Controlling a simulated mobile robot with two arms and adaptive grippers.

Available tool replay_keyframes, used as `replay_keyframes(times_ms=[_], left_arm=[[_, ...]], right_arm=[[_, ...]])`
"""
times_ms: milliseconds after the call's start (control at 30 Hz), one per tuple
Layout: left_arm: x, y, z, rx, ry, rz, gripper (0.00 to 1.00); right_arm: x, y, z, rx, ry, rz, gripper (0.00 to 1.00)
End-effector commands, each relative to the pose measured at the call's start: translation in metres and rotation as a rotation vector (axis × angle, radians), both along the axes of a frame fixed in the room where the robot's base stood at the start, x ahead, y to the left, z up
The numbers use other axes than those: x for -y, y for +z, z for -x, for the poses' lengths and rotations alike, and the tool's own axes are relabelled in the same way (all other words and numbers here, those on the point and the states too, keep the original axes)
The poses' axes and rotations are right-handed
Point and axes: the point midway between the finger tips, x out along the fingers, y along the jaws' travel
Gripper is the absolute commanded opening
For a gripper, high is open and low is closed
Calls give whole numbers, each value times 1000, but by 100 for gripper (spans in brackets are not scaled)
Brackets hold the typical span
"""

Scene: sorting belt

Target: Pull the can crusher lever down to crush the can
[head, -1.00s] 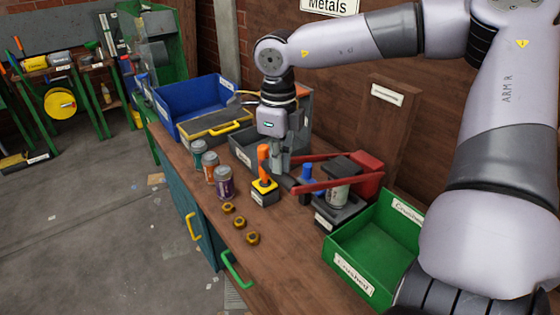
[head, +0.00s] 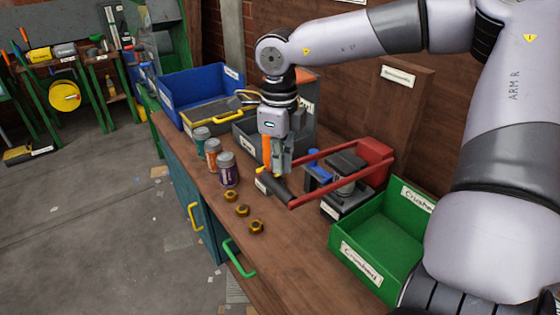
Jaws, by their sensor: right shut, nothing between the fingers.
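The can crusher (head: 376,160) stands on the bench, with its red lever (head: 312,197) reaching left and low to a black handle (head: 274,187). I cannot tell how far the can is flattened. My right gripper (head: 279,172) points down, shut and empty, with its fingertips at the black handle. Whether they touch it is hard to tell. My left gripper is not in view.
Several small cans (head: 228,170) and nuts (head: 242,210) lie left of the crusher. A green crate (head: 362,262) stands on the right and a blue bin (head: 195,97) at the back. An orange-handled tool (head: 266,152) is close beside my gripper.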

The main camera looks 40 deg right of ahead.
Motion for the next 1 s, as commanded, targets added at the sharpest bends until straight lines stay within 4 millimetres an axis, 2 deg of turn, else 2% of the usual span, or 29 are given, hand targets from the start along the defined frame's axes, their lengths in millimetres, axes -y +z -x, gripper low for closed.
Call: replay_keyframes(times_ms=[167,1000], left_arm=[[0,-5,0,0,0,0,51],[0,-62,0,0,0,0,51]], right_arm=[[0,-5,0,0,0,0,0],[-5,-64,0,0,0,0,0]])
